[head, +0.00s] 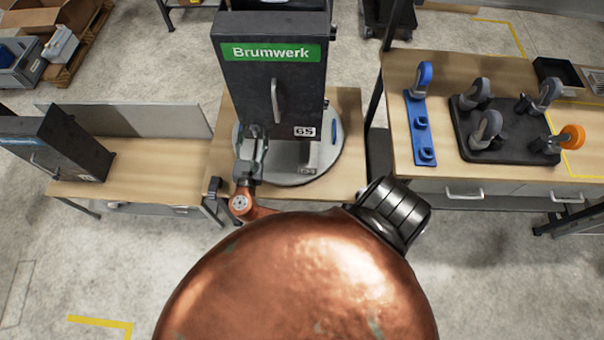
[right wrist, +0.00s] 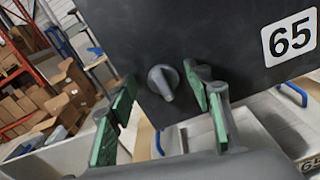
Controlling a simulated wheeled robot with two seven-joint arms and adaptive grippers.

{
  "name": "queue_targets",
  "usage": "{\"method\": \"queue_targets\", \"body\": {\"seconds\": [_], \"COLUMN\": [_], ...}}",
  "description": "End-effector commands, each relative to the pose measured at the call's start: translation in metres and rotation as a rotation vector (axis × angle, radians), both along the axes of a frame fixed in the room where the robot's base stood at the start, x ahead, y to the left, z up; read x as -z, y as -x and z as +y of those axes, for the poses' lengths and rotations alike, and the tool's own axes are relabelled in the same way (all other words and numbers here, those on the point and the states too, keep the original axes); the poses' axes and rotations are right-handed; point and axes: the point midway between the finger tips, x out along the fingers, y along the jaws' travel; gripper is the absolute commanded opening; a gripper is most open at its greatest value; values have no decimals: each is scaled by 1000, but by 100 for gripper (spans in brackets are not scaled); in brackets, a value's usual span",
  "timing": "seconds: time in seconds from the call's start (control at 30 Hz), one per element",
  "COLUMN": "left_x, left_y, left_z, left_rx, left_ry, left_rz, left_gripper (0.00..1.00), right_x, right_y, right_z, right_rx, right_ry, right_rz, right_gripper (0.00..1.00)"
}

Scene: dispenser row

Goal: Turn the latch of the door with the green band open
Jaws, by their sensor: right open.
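The dark door (head: 245,85) with the green band (head: 270,52) marked "Brumwerk" is the front of an upright box in the middle of the head view. It has a grey bar handle (head: 275,100) and a "65" label (head: 304,131). The latch is a small grey knob (right wrist: 162,82) on the door in the right wrist view, its narrow end pointing downward there. My right gripper (head: 251,142) is at the door's lower left. In the right wrist view its green-padded fingers are open on either side of the knob, without clear contact. My left gripper is not visible.
The box stands on a round grey turntable (head: 336,155) on a wooden table. Another dark box (head: 55,143) is on the left table beside a grey panel (head: 165,122).

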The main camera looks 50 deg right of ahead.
Motion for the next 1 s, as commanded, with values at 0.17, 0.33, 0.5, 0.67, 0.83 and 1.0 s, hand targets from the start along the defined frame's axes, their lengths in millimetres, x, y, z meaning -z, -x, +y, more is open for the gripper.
{"method": "queue_targets", "body": {"seconds": [0.17,0.33,0.5,0.67,0.83,1.0], "left_x": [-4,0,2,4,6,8], "left_y": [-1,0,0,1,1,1], "left_z": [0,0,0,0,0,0], "left_rx": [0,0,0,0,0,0], "left_ry": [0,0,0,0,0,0], "left_rz": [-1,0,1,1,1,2], "left_gripper": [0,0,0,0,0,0], "right_x": [1,3,2,23,49,75], "right_y": [6,28,49,56,63,72], "right_z": [10,34,58,44,26,9], "right_rx": [-1,0,0,19,47,86], "right_ry": [112,109,109,0,-136,-274], "right_rz": [135,133,132,121,103,80], "right_gripper": [46,46,46,46,46,46]}}
